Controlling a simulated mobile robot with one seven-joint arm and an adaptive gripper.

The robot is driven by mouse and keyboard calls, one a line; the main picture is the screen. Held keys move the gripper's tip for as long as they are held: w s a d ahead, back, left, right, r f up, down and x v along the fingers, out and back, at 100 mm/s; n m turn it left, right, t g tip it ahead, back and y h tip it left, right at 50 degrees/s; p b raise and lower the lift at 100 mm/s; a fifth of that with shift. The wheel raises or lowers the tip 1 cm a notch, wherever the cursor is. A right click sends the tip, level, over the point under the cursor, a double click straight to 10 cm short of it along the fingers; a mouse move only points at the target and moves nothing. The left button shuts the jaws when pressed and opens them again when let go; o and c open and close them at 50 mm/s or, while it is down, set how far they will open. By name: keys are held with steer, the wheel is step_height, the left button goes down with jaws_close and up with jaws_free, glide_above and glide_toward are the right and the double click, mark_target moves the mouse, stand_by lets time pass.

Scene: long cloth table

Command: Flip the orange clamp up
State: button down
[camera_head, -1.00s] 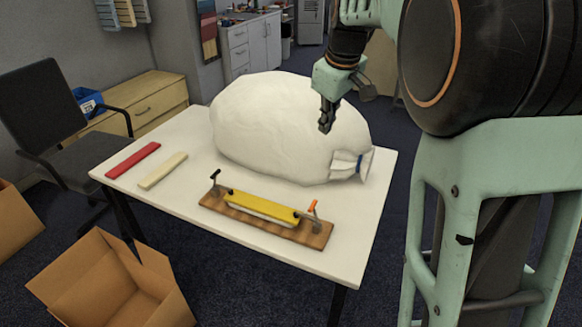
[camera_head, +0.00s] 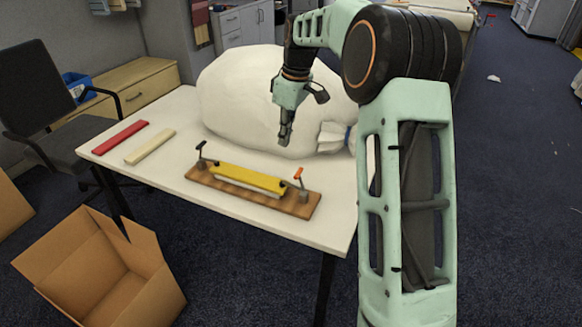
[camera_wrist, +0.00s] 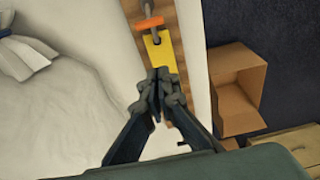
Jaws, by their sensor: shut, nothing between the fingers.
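The orange clamp (camera_head: 298,175) is a small toggle clamp with an orange handle at the right end of a wooden board (camera_head: 215,183). A yellow bar (camera_head: 250,178) lies along the board, and a black-handled clamp (camera_head: 201,150) stands at its left end. In the wrist view the orange handle (camera_wrist: 146,24) crosses the board near the top, beyond the end of the yellow bar (camera_wrist: 158,50). My gripper (camera_head: 284,140) points down, shut and empty, above the table behind the board and apart from the clamp. It also shows in the wrist view (camera_wrist: 158,85).
A large white bag (camera_head: 235,105) fills the back of the table (camera_head: 290,233). A red bar (camera_head: 120,137) and a cream bar (camera_head: 150,147) lie at the left. An open cardboard box (camera_head: 95,265) stands on the floor. The table in front of the board is clear.

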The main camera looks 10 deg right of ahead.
steer(key=b, duration=0.2)
glide_above(289, 184)
steer(key=w+a, duration=0.2)
step_height(289, 184, down, 10)
steer(key=shift+s+f, duration=0.15)
steer(key=shift+s+d+r, duration=0.25)
steer(key=shift+s+d, duration=0.2)
steer(key=shift+d, duration=0.1)
steer(key=shift+s+d+r, duration=0.2)
steer(key=shift+s+d, duration=0.2)
steer(key=shift+d, duration=0.1)
steer(key=shift+s+d+r, duration=0.1)
steer(key=shift+s+d, duration=0.2)
steer(key=shift+d, duration=0.1)
steer(key=shift+d+b, duration=0.15)
steer(key=shift+b, duration=0.2)
